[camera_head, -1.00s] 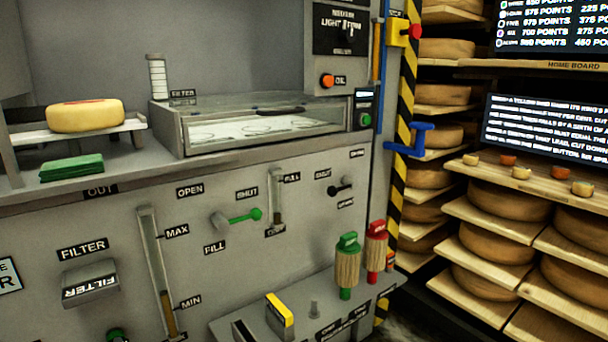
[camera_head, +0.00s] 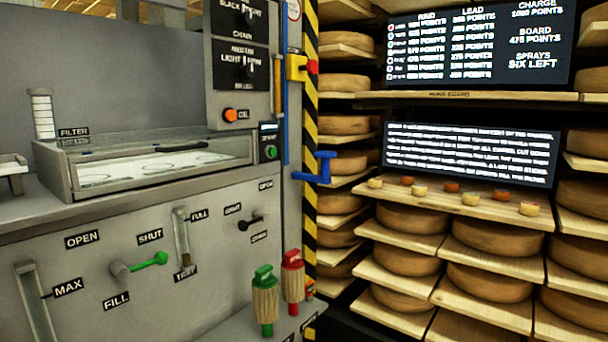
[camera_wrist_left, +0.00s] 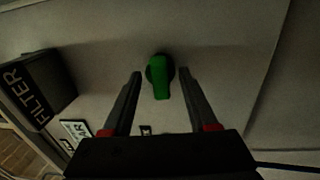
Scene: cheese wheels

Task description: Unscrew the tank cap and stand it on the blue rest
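In the left wrist view a green knob-like part (camera_wrist_left: 160,78) with a dark round base sits on a grey panel; I cannot tell whether it is the tank cap. My left gripper (camera_wrist_left: 160,76) is open, its two dark fingers apart with the green part showing between their tips. I see no contact, and the depth between them is unclear. Neither gripper shows in the head view. A blue bracket-like piece (camera_head: 322,168) is on the striped post there; I cannot tell whether it is the blue rest. No other clear blue rest shows.
A grey machine front carries a green-handled valve (camera_head: 150,262) and a black-handled valve (camera_head: 250,223). Green (camera_head: 265,300) and red (camera_head: 292,275) handled tools stand on a low ledge. Shelves of cheese wheels (camera_head: 405,265) fill the right. A FILTER box (camera_wrist_left: 38,85) is left in the wrist view.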

